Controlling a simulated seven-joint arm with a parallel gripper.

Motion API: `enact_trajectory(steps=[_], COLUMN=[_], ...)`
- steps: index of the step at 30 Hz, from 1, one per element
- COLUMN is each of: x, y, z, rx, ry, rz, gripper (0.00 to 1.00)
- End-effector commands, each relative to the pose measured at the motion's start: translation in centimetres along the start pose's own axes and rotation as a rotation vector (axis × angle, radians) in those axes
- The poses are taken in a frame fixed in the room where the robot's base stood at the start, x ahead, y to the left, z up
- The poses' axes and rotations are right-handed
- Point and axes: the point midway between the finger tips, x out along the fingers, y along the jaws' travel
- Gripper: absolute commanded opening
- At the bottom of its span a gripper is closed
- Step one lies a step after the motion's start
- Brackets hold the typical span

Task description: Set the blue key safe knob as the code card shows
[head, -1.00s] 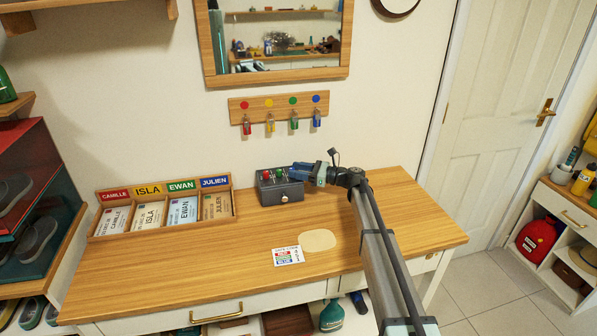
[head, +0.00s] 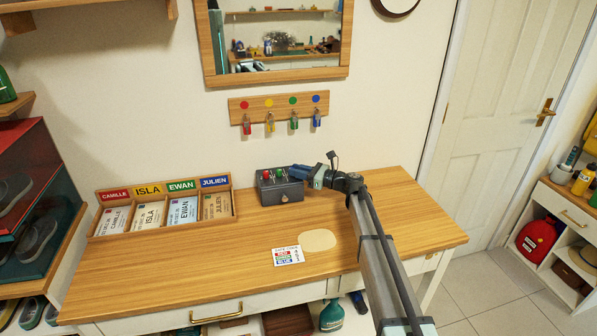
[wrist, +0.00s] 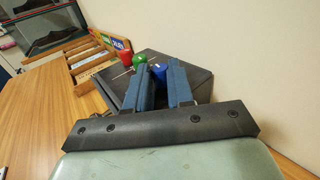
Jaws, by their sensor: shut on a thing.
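The key safe (head: 281,193) is a dark grey box on the table against the wall. It has a red knob (head: 266,175) and a green knob (head: 280,172) on top; these also show in the wrist view, red (wrist: 126,60) and green (wrist: 139,59). The blue knob (wrist: 159,72) is seen between my fingers in the wrist view; in the head view my gripper hides it. My gripper (head: 297,172) comes from the right and is shut on the blue knob. The code card (head: 288,256) lies on the table with red, green and blue rows; its figures are too small to read surely.
A wooden name tray (head: 162,231) with several labelled slots stands left of the safe. A pale round mat (head: 318,240) lies right of the card. Several keys hang on a rack (head: 280,104) above. The table's right part is clear.

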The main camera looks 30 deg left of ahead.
Motion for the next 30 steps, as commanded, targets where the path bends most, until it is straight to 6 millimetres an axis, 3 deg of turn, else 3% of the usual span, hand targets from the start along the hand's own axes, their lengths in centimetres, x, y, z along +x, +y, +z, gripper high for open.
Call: enact_trajectory(steps=[13, 27, 28, 30], x=[0.17, 0.27, 0.27, 0.26], y=[0.93, 0.79, 0.78, 0.79], z=[0.04, 0.02, 0.02, 0.02], rx=[-0.002, -0.001, -0.001, -0.001], ry=[0.002, 0.002, 0.002, 0.002], rz=[-0.284, -0.332, -0.332, -0.332], gripper=[0.00, 0.00, 0.23, 0.30])
